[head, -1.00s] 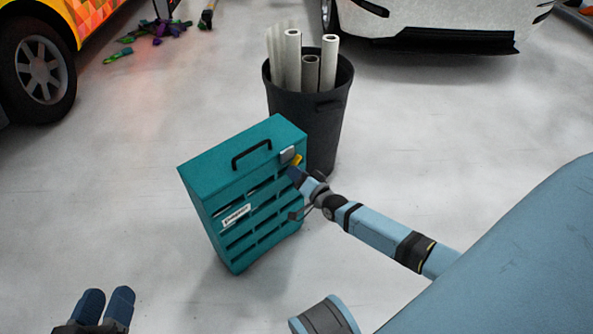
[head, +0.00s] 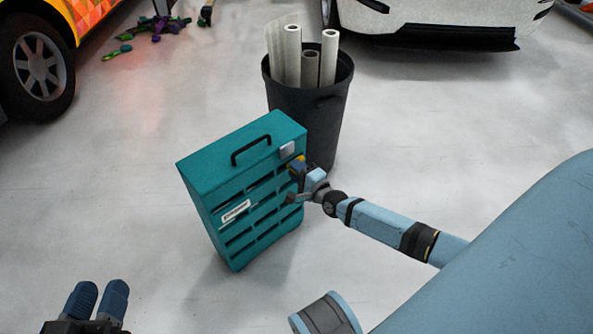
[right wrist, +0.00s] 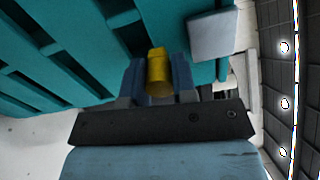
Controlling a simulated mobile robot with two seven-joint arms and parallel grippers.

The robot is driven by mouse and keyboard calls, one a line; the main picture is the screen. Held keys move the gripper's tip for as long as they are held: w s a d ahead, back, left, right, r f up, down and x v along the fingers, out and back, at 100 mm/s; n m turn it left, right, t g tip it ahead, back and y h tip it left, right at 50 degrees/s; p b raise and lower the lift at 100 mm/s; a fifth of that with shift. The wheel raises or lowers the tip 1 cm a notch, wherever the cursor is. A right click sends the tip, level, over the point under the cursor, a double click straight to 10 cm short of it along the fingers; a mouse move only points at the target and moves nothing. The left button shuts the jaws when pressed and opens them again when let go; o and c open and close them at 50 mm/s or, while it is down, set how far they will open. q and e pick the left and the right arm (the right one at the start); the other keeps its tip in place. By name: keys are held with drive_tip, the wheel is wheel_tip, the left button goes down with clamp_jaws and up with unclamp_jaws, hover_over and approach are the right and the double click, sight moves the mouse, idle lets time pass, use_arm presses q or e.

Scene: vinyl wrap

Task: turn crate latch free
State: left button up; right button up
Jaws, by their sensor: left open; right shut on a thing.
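A teal slatted crate (head: 262,199) stands on the floor, with a black handle on top and a white label on its front. It also fills the upper left of the right wrist view (right wrist: 60,60). A yellow latch (head: 301,159) sits at its upper right corner, below a pale grey plate (head: 287,149). My right gripper (head: 297,168) is shut on the latch. In the right wrist view, the yellow latch (right wrist: 158,70) sits between the two blue fingers (right wrist: 158,82). The plate (right wrist: 213,36) is right of it. My left gripper (head: 97,299) is open and empty, at the lower left.
A black bin (head: 312,125) with several white rolls stands right behind the crate. A white car (head: 445,20) and an orange vehicle with a dark wheel (head: 35,65) are at the back. Small coloured scraps (head: 150,30) lie on the far floor. The floor left of the crate is clear.

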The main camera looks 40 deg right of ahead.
use_arm(q)
drive_tip(key=shift+w+a, duration=0.1)
use_arm(e)
drive_tip(key=shift+m, duration=0.5)
drive_tip(key=o, duration=0.9)
drive_tip(key=shift+s, duration=0.15)
use_arm(q)
drive_tip(key=r+p, duration=0.2)
drive_tip(key=r+n+t+p, duration=0.1)
drive_tip(key=p, duration=0.1)
drive_tip(key=shift+s+r, duration=0.35)
drive_tip(key=shift+r, duration=0.05)
use_arm(e)
drive_tip(key=s, duration=0.4)
drive_tip(key=s+d, duration=0.1)
drive_tip(key=s, duration=0.8)
drive_tip(key=shift+s+d, duration=0.25)
